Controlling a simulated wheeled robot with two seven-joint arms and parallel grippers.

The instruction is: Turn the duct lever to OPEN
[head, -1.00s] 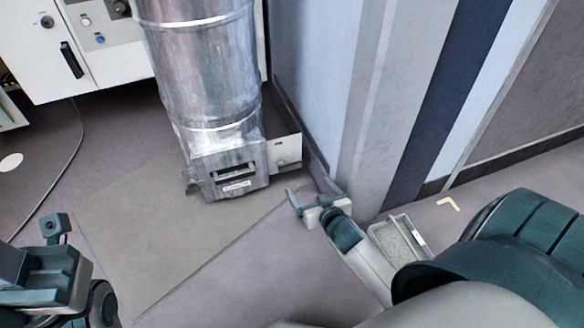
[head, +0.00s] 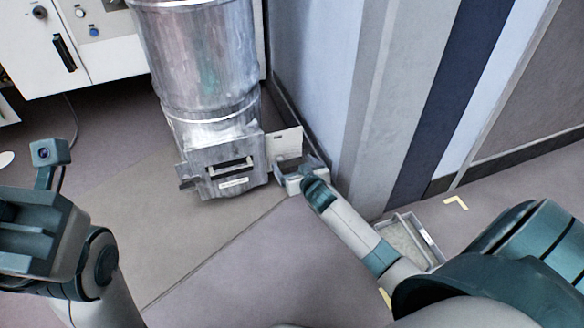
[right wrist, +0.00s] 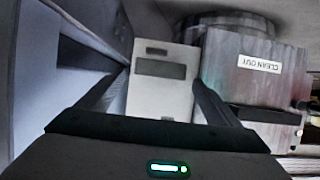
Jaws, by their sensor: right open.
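A shiny metal duct (head: 200,75) comes down to a box-shaped foot with a slot and a label; it also shows in the right wrist view (right wrist: 235,60), label reading CLEAN OUT upside down. A pale plate (head: 287,143) stands out from the duct's right side, close to the wall; in the right wrist view this plate (right wrist: 145,97) has a grey panel and a dark slot. My right gripper (head: 287,178) is open in front of the plate's lower part, its dark fingers either side of the plate in the wrist view. I cannot make out the lever clearly.
A striped wall (head: 360,90) runs close along the right of the duct. A grey tray (head: 408,238) lies on the floor by my right forearm. A white control cabinet (head: 100,55) stands at upper left. The floor (head: 140,215) in front of the duct is clear.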

